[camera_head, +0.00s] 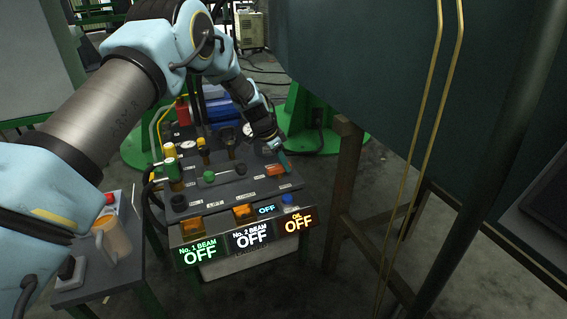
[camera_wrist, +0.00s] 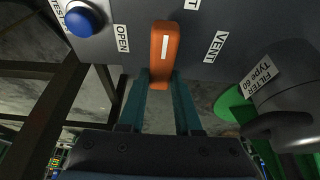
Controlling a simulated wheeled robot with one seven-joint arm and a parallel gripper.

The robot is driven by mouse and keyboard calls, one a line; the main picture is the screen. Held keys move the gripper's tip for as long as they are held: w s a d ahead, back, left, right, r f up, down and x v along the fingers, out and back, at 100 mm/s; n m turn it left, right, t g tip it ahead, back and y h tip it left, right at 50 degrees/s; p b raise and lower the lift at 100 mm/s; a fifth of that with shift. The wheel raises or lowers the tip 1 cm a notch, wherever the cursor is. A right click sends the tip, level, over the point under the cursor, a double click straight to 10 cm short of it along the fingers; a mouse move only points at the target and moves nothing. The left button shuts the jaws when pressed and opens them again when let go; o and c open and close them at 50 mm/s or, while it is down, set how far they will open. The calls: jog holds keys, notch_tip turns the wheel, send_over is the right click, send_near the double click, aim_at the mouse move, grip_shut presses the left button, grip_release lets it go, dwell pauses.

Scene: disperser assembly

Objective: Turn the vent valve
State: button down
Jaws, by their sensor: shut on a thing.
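The vent valve is an orange lever (camera_wrist: 164,48) with a white stripe, on the grey panel. In the wrist view it stands upright in the picture, between the "OPEN" label on the left and the "VENT" label on the right. My gripper (camera_wrist: 160,82) has its two teal fingers on either side of the lever's near end and is shut on it. In the head view the orange lever (camera_head: 274,170) is at the panel's right side, with my gripper (camera_head: 284,163) at it, partly covering that area.
A blue button (camera_wrist: 83,19) sits left of the lever in the wrist view. A dark cylinder labelled "FILTER TYPE 60" (camera_wrist: 285,105) stands at the right. In the head view, a green-knobbed lever (camera_head: 209,176) and lit "OFF" displays (camera_head: 250,237) are nearby. A mug (camera_head: 112,240) stands on a side table.

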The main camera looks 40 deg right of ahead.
dwell(0.3)
jog(key=n+p, duration=0.1)
jog(key=n, duration=0.1)
jog(key=n+t+p, duration=0.1)
jog(key=shift+w+r+n+p, duration=0.2)
jog(key=shift+n+p, duration=0.1)
jog(key=shift+n, duration=0.1)
jog(key=n+t+p, duration=0.1)
jog(key=n+p, duration=0.1)
jog(key=n, duration=0.1)
jog(key=n+t+p, duration=0.1)
jog(key=n, duration=0.1)
jog(key=shift+w+f+t, duration=0.1)
jog(key=shift+w+t, duration=0.2)
jog(key=shift+w, duration=0.05)
jog(key=n, duration=0.1)
jog(key=n+t+p, duration=0.1)
jog(key=n, duration=0.1)
jog(key=n+y, duration=0.1)
jog(key=shift+w+a+f+n, duration=0.1)
jog(key=shift+w+a+n, duration=0.15)
jog(key=shift+n, duration=0.15)
jog(key=shift+w+a+n+t+y, duration=0.1)
jog(key=shift+n+t+y, duration=0.25)
jog(key=shift+n, duration=0.7)
jog(key=shift+w+a+n+t+y, duration=0.15)
jog(key=shift+n+y, duration=0.3)
jog(key=shift+n, duration=0.6)
jog(key=shift+s, duration=0.1)
